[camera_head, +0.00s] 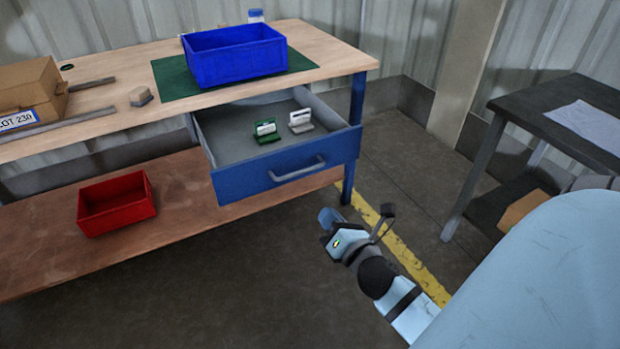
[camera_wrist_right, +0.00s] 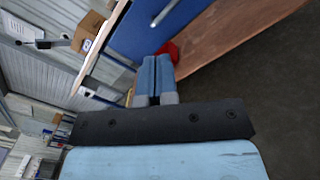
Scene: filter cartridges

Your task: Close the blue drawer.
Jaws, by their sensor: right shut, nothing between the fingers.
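The blue drawer (camera_head: 289,172) under the workbench is pulled open. A grey handle (camera_head: 297,168) runs across its front. Inside lie a green-and-white cartridge (camera_head: 266,131) and a grey-and-white cartridge (camera_head: 300,120). My right gripper (camera_head: 328,217) is in front of the drawer, to the right of and below the handle, apart from it in the head view. In the right wrist view its fingers (camera_wrist_right: 156,82) are shut together and empty. The drawer front (camera_wrist_right: 140,32) and handle (camera_wrist_right: 165,12) show beyond the fingertips there. My left gripper is in neither view.
The workbench (camera_head: 130,75) carries a blue bin (camera_head: 236,55) on a green mat (camera_head: 172,78), and a cardboard box (camera_head: 30,95). A red bin (camera_head: 116,203) sits on the lower shelf (camera_head: 180,200). A dark table (camera_head: 545,110) stands right. Floor before the drawer is clear.

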